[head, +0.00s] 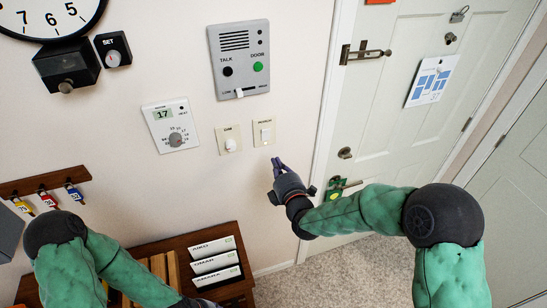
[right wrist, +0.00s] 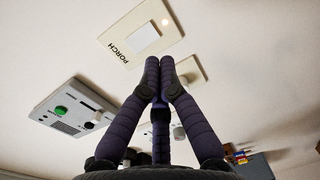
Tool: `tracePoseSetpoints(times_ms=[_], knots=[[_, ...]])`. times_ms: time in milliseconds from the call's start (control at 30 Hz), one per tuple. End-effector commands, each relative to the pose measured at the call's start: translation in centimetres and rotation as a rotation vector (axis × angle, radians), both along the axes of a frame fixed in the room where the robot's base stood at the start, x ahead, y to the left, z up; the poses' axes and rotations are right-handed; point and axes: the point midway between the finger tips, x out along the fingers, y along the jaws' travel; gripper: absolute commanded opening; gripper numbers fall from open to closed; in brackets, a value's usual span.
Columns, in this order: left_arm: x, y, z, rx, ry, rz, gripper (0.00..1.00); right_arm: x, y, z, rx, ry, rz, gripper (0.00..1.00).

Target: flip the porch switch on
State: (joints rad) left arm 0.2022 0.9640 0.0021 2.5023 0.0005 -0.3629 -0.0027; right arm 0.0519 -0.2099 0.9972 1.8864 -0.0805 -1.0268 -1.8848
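The porch switch (head: 264,132) is a cream wall plate with a pale rocker, right of a similar plate with a round knob (head: 229,140). In the right wrist view the porch plate (right wrist: 142,36) shows its PORCH label, rocker and a small pale dot near one corner. My right gripper (head: 277,162) is just below the porch plate in the head view. Its fingertips (right wrist: 160,64) are together with nothing between them, beside the plate in the wrist view. I cannot tell whether they touch the wall.
A grey intercom (head: 239,58) hangs above the switches. A thermostat (head: 171,126) is to their left. A wooden file holder (head: 236,290) stands below.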

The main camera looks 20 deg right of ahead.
Motion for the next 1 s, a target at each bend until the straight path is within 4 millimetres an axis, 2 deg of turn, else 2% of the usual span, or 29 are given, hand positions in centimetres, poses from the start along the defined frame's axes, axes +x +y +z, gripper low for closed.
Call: tracePoseSetpoints(times_ms=[100, 333, 1000], knots=[[-0.1, 0.0, -0.3, 0.000, 0.002, -0.001, 0.40, -2.0, -0.1, -0.3, 0.000, -0.001, 0.000, 0.00], [-0.1, 0.0, -0.5, 0.000, 0.001, 0.001, 0.40, -4.2, -0.2, -0.5, 0.000, -0.001, -0.001, 0.00], [-0.1, 0.0, -0.6, 0.000, 0.001, 0.000, 0.40, -4.6, -0.2, -0.7, 0.004, 0.004, 0.001, 0.00]])
